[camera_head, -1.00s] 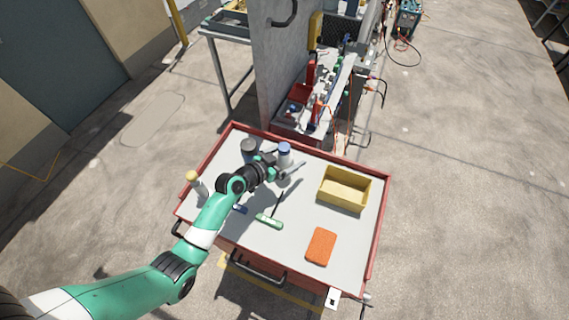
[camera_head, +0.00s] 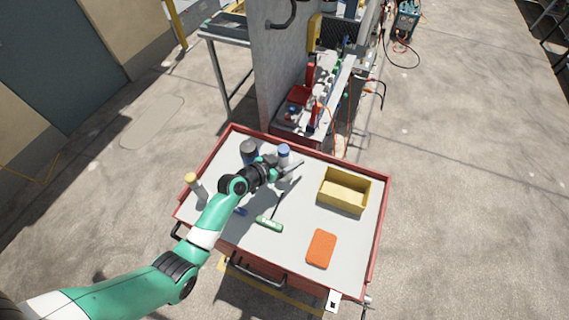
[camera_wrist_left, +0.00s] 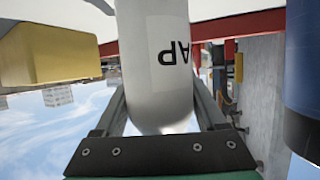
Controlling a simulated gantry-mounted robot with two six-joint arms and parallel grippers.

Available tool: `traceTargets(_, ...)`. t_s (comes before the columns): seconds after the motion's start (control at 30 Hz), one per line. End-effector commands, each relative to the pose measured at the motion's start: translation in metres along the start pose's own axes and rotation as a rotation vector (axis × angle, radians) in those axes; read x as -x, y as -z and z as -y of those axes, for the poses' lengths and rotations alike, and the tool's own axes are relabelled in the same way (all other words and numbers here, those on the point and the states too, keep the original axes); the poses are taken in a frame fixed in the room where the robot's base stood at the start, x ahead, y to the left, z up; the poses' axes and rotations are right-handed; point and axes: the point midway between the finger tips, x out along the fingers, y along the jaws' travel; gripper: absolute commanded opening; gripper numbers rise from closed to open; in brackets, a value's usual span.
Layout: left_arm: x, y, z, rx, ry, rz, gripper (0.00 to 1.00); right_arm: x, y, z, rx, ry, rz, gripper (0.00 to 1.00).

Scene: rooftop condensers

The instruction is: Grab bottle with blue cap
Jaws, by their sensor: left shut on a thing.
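The bottle with the blue cap (camera_head: 284,150) stands near the far edge of the red-rimmed cart top. In the left wrist view the white bottle (camera_wrist_left: 155,65), with dark lettering on its label, sits between the two fingers. My left gripper (camera_head: 285,168) is shut on this bottle, reaching it from the near side; it also shows in the left wrist view (camera_wrist_left: 162,110). The cap lies outside the wrist view. The arm and gripper hide the bottle's lower part in the head view. My right gripper is not in view.
A dark-capped container (camera_head: 249,150) stands just left of the bottle. A yellow-capped bottle (camera_head: 194,184) stands at the left rim. A yellow bin (camera_head: 345,191), an orange block (camera_head: 321,248) and a green-handled tool (camera_head: 269,223) lie on the cart top (camera_head: 290,240).

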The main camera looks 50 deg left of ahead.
Motion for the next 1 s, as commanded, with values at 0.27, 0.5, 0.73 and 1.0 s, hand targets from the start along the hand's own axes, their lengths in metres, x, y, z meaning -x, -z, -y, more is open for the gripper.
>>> traceTargets(0.27, 0.003, 0.010, 0.000, -0.001, 0.000, -0.004, 0.00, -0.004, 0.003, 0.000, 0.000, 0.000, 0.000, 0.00)
traceTargets(0.5, 0.031, 0.043, -0.001, -0.002, 0.000, -0.004, 0.00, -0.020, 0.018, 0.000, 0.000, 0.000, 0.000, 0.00)
traceTargets(0.73, 0.104, 0.068, -0.008, 0.001, 0.002, 0.000, 0.00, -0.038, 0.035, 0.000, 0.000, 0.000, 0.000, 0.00)
traceTargets(1.0, 0.168, 0.071, -0.015, 0.002, 0.001, 0.001, 0.00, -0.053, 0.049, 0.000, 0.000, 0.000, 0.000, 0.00)
